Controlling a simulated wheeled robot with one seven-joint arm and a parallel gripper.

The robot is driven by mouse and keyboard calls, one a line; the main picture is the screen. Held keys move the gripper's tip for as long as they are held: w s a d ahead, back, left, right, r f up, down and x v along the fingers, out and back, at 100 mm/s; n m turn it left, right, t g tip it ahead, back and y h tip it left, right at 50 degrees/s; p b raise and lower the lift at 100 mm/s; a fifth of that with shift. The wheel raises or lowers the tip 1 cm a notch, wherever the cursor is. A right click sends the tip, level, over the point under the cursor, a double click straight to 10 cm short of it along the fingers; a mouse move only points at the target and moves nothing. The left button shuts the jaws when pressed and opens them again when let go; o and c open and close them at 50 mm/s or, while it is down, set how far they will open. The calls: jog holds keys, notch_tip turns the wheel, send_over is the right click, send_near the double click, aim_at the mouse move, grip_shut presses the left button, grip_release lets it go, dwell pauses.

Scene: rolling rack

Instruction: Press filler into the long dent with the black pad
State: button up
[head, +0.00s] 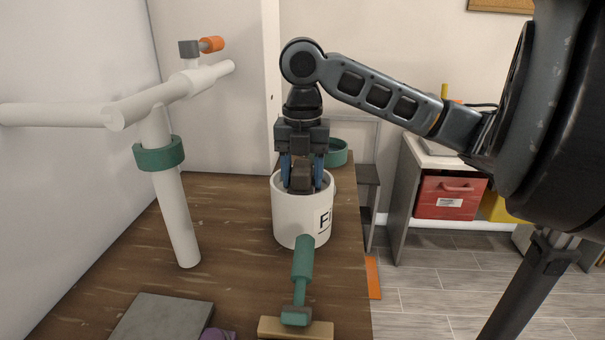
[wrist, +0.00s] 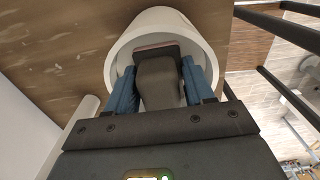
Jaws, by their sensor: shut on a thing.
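My gripper (head: 302,180) points straight down at the mouth of a white tub (head: 288,222) with black letters starting "Fi" on its side. Its blue fingers are shut on the dark grip of the black pad (head: 301,174). In the wrist view the pad (wrist: 160,82) sits between the fingers, with its wider dark end inside the tub (wrist: 207,38). A thin reddish edge shows along that end; I cannot tell what it is. The pad's underside and the tub's contents are hidden. I cannot make out a long dent in either view.
White pipes (head: 175,210) with a green collar (head: 160,154) and orange knob (head: 211,44) stand left. A green ring-shaped thing (head: 338,153) is behind.

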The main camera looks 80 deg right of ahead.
aim_at(303, 163)
jog(key=shift+r+p, duration=2.7)
jog(key=shift+r, duration=0.8)
